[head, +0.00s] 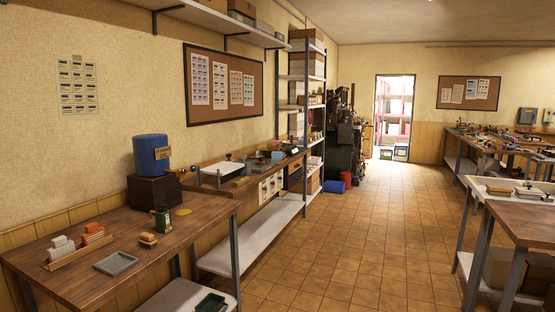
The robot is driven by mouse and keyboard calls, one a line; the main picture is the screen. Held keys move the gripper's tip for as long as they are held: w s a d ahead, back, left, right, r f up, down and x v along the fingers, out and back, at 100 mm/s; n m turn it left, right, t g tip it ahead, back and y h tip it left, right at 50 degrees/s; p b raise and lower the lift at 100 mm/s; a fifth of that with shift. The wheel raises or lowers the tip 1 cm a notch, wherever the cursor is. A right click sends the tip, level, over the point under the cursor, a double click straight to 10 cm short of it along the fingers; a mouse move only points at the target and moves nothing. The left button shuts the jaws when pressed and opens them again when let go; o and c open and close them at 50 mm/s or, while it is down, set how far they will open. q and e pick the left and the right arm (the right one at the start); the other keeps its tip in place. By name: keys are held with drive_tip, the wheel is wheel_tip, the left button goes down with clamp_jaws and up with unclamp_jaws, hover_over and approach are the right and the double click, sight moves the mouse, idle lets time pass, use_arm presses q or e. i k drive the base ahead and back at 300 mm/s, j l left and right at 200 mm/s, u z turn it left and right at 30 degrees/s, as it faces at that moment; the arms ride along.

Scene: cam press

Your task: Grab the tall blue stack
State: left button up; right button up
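No tall blue stack shows clearly. A small light-blue thing (277,156) sits on the second bench along the left wall, too far away to tell whether it is a stack. A blue container (334,187) is on the floor farther back. Neither of my grippers is in view.
The near wooden bench (112,240) holds a wooden tray (78,252) of blocks, a grey tray (116,263) and a green can (162,222). Benches also line the right (530,222). The tiled floor (345,240) between is open toward the doorway.

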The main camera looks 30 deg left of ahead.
sight(276, 156)
drive_tip(key=i+u, duration=0.1)
drive_tip(key=i, duration=3.1)
drive_tip(key=i+u, duration=0.25)
drive_tip(key=i, duration=0.25)
drive_tip(key=i+u, duration=0.2)
drive_tip(key=i, duration=0.35)
drive_tip(key=i+l+u, duration=0.1)
drive_tip(key=i+u, duration=0.15)
drive_tip(key=i, duration=0.25)
drive_tip(key=i+l+u, duration=0.25)
drive_tip(key=i, duration=0.25)
